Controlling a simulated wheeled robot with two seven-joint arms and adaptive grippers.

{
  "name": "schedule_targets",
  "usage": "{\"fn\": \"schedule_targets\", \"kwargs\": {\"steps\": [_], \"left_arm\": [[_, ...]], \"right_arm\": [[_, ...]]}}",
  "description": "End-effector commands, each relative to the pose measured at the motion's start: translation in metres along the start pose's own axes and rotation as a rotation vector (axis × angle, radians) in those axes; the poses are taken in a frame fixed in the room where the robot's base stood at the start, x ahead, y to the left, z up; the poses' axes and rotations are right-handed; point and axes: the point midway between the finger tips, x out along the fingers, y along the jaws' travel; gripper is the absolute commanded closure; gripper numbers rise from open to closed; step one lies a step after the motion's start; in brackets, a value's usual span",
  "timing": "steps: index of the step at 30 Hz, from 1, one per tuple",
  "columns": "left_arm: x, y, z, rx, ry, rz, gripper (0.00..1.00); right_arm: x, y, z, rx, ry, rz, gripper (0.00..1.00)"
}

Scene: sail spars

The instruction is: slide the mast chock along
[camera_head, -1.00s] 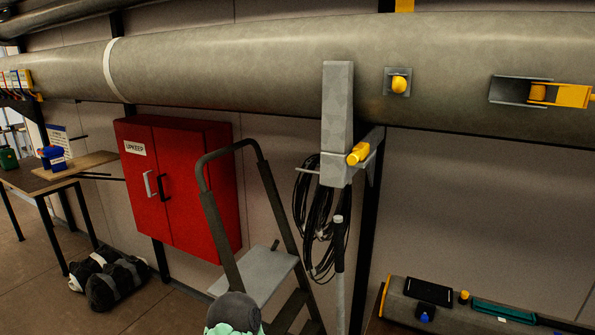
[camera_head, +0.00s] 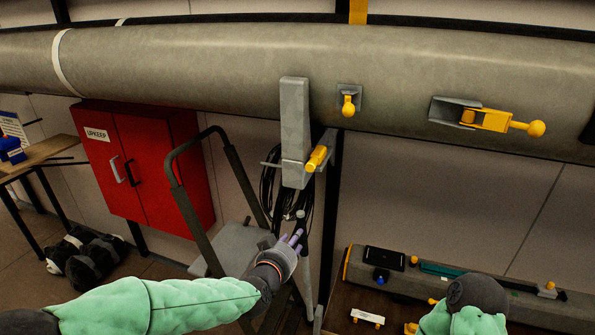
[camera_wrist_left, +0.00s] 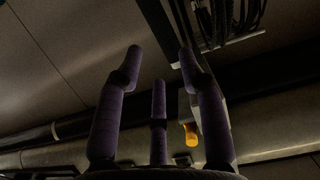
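A long grey mast (camera_head: 220,65) lies across the upper part of the head view. A tall grey block (camera_head: 295,125), which looks like the mast chock, stands upright against its front side, with a yellow handle (camera_head: 316,158) near its lower right. My left gripper (camera_head: 293,239) is below the block and apart from it, its purple fingers pointing up. In the left wrist view its fingers (camera_wrist_left: 160,80) are spread with nothing between them, and a yellow handle (camera_wrist_left: 191,135) shows behind them. My right arm shows at the lower right, but its gripper cannot be seen.
A black cable coil (camera_head: 268,190) hangs behind the block, and a step ladder (camera_head: 185,200) stands left of it. A yellow knob (camera_head: 348,105) and a yellow-handled latch (camera_head: 490,120) sit on the mast to the right. A bench (camera_head: 345,300) with small parts is lower right.

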Motion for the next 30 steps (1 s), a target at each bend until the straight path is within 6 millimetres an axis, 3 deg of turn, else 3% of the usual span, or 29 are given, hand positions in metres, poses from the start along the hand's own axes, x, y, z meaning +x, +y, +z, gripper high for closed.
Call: {"fn": "schedule_targets", "kwargs": {"steps": [1, 3, 6, 9, 12, 17, 30], "left_arm": [[-0.012, 0.007, -0.042, 0.012, 0.059, 0.003, 0.61], [-0.024, 0.013, -0.081, 0.027, 0.123, 0.005, 0.61], [-0.040, 0.021, -0.124, 0.041, 0.196, 0.006, 0.61], [-0.053, 0.025, -0.153, 0.051, 0.247, 0.006, 0.61], [-0.059, 0.028, -0.168, 0.056, 0.274, 0.006, 0.61], [-0.056, 0.029, -0.173, 0.058, 0.283, 0.006, 0.61], [-0.006, 0.029, -0.187, 0.057, 0.283, 0.005, 0.61]], "right_arm": [[-0.013, -0.005, 0.001, 0.000, 0.000, 0.000, 0.45], [-0.021, -0.007, 0.001, 0.000, 0.000, 0.000, 0.45], [-0.029, -0.010, 0.001, 0.000, 0.000, 0.000, 0.45], [-0.034, -0.012, 0.001, 0.000, 0.000, 0.000, 0.45], [-0.036, -0.013, 0.001, 0.000, 0.000, 0.000, 0.45], [-0.037, -0.013, 0.002, 0.000, 0.000, 0.000, 0.45], [-0.041, -0.015, 0.002, 0.000, 0.000, 0.000, 0.45]]}}
